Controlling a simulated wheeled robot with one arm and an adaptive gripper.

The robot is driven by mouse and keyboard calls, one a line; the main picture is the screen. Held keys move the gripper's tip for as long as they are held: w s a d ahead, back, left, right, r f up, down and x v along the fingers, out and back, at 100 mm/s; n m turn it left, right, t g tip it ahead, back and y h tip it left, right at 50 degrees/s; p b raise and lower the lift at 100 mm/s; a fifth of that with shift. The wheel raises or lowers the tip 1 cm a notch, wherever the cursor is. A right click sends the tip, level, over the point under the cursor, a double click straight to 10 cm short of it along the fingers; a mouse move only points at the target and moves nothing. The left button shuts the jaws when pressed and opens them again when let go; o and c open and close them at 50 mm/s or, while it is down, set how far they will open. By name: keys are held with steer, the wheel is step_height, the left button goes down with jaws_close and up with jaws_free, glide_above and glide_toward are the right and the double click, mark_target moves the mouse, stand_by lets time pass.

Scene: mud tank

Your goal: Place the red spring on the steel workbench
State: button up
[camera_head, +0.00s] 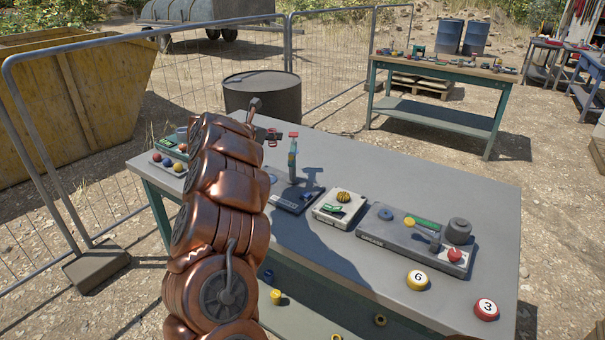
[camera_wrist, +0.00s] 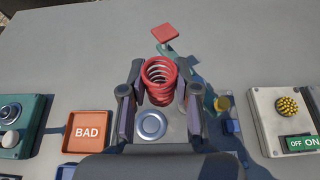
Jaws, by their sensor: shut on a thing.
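The red spring (camera_wrist: 160,83) is a coil standing between the two fingers of my gripper (camera_wrist: 160,74) in the wrist view. The fingers are shut on its sides, and I look down into its open top. The steel workbench (camera_head: 380,172) has a flat grey top that spreads beneath the spring. I cannot tell whether the spring touches the top.
A teal upright piece with a red cap (camera_head: 293,155) stands close to the gripper. Control boxes (camera_head: 340,207), a grey panel (camera_head: 385,232) and balls numbered 6 (camera_head: 418,280) and 3 (camera_head: 487,309) line the front. An orange BAD tray (camera_wrist: 88,131) lies left. The back right is clear.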

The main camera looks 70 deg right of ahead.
steer(key=shift+w+f+b, duration=0.35)
steer(key=shift+f+b, duration=0.05)
steer(key=shift+f, duration=0.05)
steer(key=shift+s+f, duration=0.2)
steer(key=shift+s, duration=0.1)
steer(key=shift+w+f+b, duration=0.15)
steer(key=shift+f+b, duration=0.5)
steer(key=shift+b, duration=0.25)
step_height(320, 180, down, 7)
steer(key=b, duration=0.7)
steer(key=shift+f, duration=0.2)
steer(key=w+a, duration=0.3)
steer(key=a, duration=0.1)
steer(key=w+a+f+p, duration=0.1)
steer(key=w+a, duration=0.3)
steer(key=w+a+p, duration=0.1)
steer(key=w+a, duration=0.2)
steer(key=a, duration=0.1)
steer(key=shift+w+a+f, duration=0.1)
steer(key=shift+w+f, duration=0.05)
steer(key=shift+w, duration=0.05)
step_height(320, 180, down, 2)
steer(key=shift+s+f, duration=0.1)
steer(key=shift+f, duration=0.15)
steer(key=shift+f+p, duration=0.3)
steer(key=shift+f, duration=0.35)
steer(key=shift+f+b, duration=0.15)
steer(key=shift+b, duration=0.15)
